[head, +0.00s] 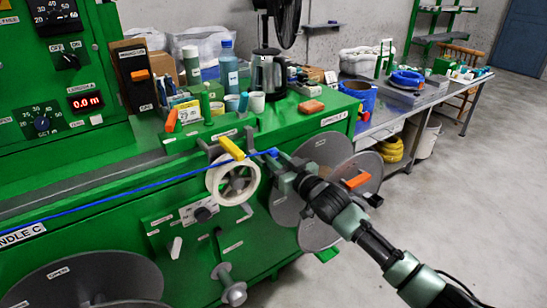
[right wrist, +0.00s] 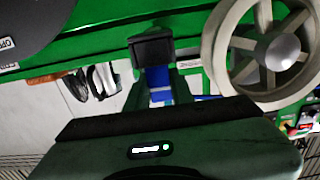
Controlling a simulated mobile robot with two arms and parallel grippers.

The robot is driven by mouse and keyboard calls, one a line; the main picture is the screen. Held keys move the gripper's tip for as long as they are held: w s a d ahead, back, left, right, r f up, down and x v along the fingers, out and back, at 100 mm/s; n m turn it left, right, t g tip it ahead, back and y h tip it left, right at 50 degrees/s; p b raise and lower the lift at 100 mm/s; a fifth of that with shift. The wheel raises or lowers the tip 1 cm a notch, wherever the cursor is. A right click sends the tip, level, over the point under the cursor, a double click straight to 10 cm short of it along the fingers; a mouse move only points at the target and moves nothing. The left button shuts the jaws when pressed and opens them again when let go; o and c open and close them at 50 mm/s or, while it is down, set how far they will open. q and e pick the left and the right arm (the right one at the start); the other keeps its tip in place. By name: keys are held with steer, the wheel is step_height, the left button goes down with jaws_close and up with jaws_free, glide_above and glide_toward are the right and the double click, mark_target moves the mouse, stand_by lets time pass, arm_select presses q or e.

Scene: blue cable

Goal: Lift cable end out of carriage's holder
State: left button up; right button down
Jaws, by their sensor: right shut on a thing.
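The blue cable (head: 105,190) runs taut across the green machine from the left edge, past the yellow lever (head: 232,148) of the carriage, to its end by my right gripper (head: 277,157). The carriage's grey holder (head: 216,150) is beside the lever, above a pale spoked wheel (head: 232,179); its seat is too small to make out. My right gripper is shut on the cable end, just right of the lever. In the right wrist view blue (right wrist: 158,78) shows between the fingers. I cannot tell whether the cable is clear of the holder. My left gripper is not in view.
Large grey discs (head: 325,150) and an orange handle (head: 356,180) are close to my right arm. Bottles, a kettle (head: 268,73) and small boxes crowd the machine top behind. A steel bench (head: 400,115) stands at the right. The floor at the right is clear.

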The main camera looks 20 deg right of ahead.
mark_target(274, 152)
steer(key=shift+r+p, duration=0.35)
steer(key=shift+r, duration=0.2)
steer(key=shift+r+p, duration=0.35)
steer(key=shift+p, duration=0.15)
stand_by(0.7)
steer(key=shift+r, duration=0.1)
steer(key=shift+r+p, duration=2.65)
steer(key=shift+r, duration=0.2)
steer(key=shift+f, duration=0.1)
